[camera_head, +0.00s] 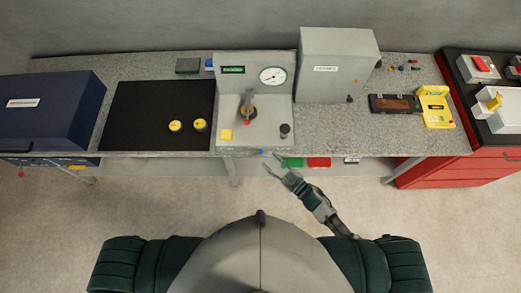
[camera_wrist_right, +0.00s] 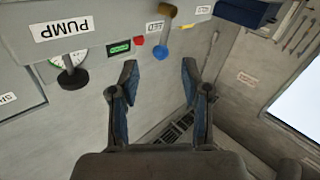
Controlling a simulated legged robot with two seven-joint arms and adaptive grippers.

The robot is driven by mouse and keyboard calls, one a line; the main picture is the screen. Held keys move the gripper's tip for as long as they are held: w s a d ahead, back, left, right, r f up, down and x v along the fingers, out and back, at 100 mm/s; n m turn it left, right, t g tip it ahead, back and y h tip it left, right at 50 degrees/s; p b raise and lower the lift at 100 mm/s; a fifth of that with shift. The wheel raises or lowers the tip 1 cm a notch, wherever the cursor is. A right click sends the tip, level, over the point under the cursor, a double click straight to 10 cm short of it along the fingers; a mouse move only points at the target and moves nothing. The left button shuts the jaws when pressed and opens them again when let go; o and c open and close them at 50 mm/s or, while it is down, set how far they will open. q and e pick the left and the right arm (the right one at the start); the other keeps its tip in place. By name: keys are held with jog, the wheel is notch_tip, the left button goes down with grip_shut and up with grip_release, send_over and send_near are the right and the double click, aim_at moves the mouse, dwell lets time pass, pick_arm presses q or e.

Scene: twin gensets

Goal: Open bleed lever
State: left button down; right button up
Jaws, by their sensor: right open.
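The grey pump unit (camera_head: 262,128) stands on the bench in the middle of the head view, with a dial gauge and an upright lever (camera_head: 248,104). In the right wrist view, a partly cut-off label ending in "EED" (camera_wrist_right: 155,27) sits above a blue ball knob (camera_wrist_right: 160,52). A brass-coloured end (camera_wrist_right: 167,11) shows near that label. My right gripper (camera_head: 271,164) is at the bench's front edge, below the pump unit. In its wrist view, the right gripper (camera_wrist_right: 158,80) is open and empty, with the blue knob beyond the gap between its fingers. My left gripper is out of view.
A red knob (camera_wrist_right: 140,41) and a green label (camera_wrist_right: 118,47) are left of the blue knob. A black knob (camera_wrist_right: 72,78) is near the "PUMP" label. A black mat (camera_head: 150,110) with two yellow-topped pieces lies left; a grey box (camera_head: 338,60) stands right.

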aim_at(260, 151)
jog(key=x, duration=0.6)
jog(key=shift+w+a, duration=0.2)
jog(key=shift+a, duration=0.1)
grip_shut()
